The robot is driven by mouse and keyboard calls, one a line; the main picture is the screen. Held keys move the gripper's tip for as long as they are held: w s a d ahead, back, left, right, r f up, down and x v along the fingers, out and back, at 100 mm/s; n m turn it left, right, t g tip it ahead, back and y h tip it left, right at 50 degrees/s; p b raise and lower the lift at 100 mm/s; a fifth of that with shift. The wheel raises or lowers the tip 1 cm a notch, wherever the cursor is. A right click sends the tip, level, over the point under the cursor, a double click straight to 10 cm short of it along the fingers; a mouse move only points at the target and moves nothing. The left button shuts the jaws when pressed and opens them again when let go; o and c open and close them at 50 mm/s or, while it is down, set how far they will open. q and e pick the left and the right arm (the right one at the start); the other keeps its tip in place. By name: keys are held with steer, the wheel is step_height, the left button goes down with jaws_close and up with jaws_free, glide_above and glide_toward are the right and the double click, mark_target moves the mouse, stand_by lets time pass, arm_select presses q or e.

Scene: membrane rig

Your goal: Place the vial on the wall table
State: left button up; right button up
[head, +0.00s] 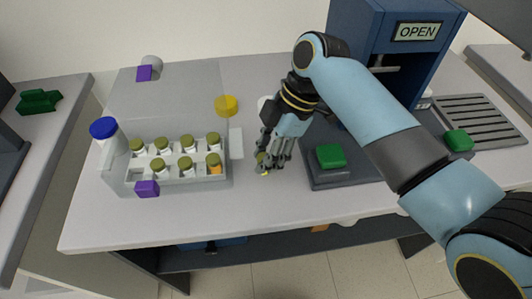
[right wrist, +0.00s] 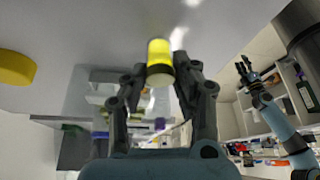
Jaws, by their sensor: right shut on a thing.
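My right gripper (head: 268,163) is shut on a vial (head: 261,157) above the main table, just right of the vial rack. In the right wrist view the vial (right wrist: 160,62), with a bright yellow body, sits between the fingertips of the right gripper (right wrist: 160,78). Much of it is hidden by the fingers in the head view. My left gripper (right wrist: 256,73) shows small at the right of the right wrist view, fingers apart and empty; it is outside the head view. Side tables stand at the left (head: 70,92) and far right (head: 487,57); I cannot tell which is the wall table.
The clear rack (head: 222,183) holds several olive-capped vials. A blue-capped bottle (head: 104,130) stands beside it. A yellow disc (head: 227,105) lies behind. A dark pad with a green block (head: 331,156) and a blue machine (head: 365,35) stand right. The table's front strip is clear.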

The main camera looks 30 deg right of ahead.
steer(key=shift+f, duration=0.4)
steer(key=shift+f, duration=0.1)
steer(key=o, duration=1)
steer(key=b+v, duration=0.1)
steer(key=v, duration=1.1)
